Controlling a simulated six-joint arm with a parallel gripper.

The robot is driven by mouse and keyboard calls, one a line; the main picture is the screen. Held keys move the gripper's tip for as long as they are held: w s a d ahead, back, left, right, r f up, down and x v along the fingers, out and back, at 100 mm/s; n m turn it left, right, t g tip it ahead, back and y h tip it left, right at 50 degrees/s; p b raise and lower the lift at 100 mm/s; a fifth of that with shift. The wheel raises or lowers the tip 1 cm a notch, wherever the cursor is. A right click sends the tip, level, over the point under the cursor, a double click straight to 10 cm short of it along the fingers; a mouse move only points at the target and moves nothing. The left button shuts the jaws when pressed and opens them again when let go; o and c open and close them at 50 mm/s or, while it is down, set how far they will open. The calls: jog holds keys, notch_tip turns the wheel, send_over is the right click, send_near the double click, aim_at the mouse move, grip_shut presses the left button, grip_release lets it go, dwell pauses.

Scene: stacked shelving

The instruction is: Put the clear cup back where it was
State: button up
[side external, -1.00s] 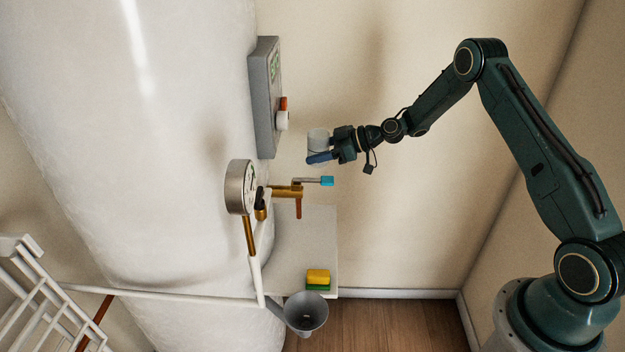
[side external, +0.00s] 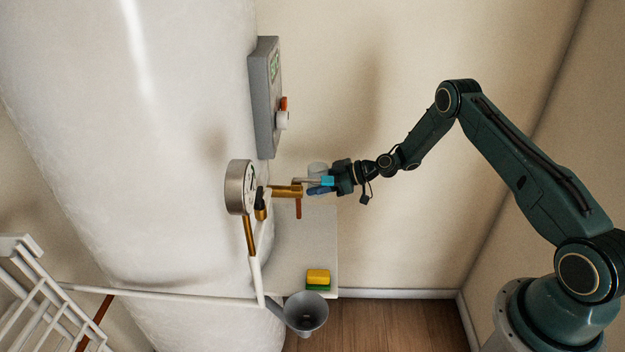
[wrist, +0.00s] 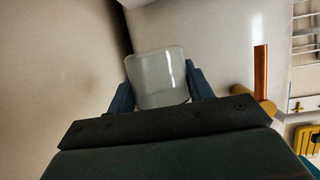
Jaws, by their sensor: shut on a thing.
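The clear cup (wrist: 158,80) is a translucent, whitish cup between the two blue fingers of my gripper (wrist: 160,88) in the wrist view. My gripper is shut on it. In the side external view the cup (side external: 317,168) shows small at the end of my gripper (side external: 322,181), held in the air above the white shelf (side external: 310,235).
A large white tank (side external: 160,170) fills the left, with a round gauge (side external: 239,187) and a grey control box (side external: 265,97). A yellow-green sponge (side external: 318,279) lies on the shelf's front part. A grey funnel (side external: 305,312) and a white rack (side external: 40,290) are lower down. The shelf's middle looks clear.

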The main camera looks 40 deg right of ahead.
aim_at(318, 218)
jog(key=shift+f, duration=5)
jog(key=shift+f, duration=0.1)
jog(key=o, duration=1.1)
jog(key=shift+o, duration=0.2)
jog(key=v, duration=1.2)
